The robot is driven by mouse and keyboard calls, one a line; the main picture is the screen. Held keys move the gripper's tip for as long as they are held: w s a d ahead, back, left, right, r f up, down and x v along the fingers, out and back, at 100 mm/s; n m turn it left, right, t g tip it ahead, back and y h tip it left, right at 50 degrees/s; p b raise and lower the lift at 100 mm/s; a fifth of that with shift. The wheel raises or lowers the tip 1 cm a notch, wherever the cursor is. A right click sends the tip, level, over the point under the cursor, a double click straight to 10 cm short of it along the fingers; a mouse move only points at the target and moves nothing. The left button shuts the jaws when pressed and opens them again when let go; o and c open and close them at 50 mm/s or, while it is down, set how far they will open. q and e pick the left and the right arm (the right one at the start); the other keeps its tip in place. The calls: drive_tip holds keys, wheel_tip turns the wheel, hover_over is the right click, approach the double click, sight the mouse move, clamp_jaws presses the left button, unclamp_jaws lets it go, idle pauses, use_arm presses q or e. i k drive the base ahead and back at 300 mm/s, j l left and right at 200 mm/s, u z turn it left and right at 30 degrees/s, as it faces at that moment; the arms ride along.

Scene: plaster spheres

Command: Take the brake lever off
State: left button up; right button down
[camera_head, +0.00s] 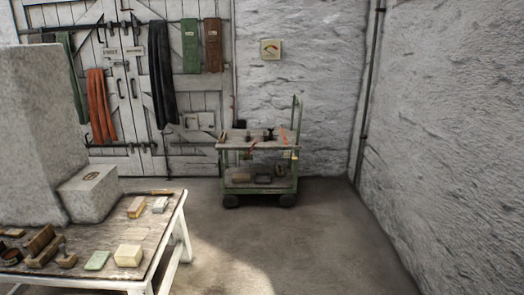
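A green wheeled cart (289,183) stands against the back wall, right of the doors. It has a wooden top, a lower shelf and dark wheels. A tall green handle (297,112) rises at its right end. Several small dark and orange items lie on the top, too small to name. A small yellowish part (295,156) shows on the right side below the top. I cannot tell which part is the brake lever. Neither of my grippers is in view.
A wooden table (168,215) with blocks, brushes and a cream block (128,255) fills the lower left. A large grey stone block (40,130) stands behind it. Bare floor (300,235) lies between table, cart and the rough right wall (450,130).

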sight(255, 142)
drive_tip(key=i, duration=2.2)
drive_tip(key=l+z, duration=0.05)
drive_tip(key=l, duration=0.05)
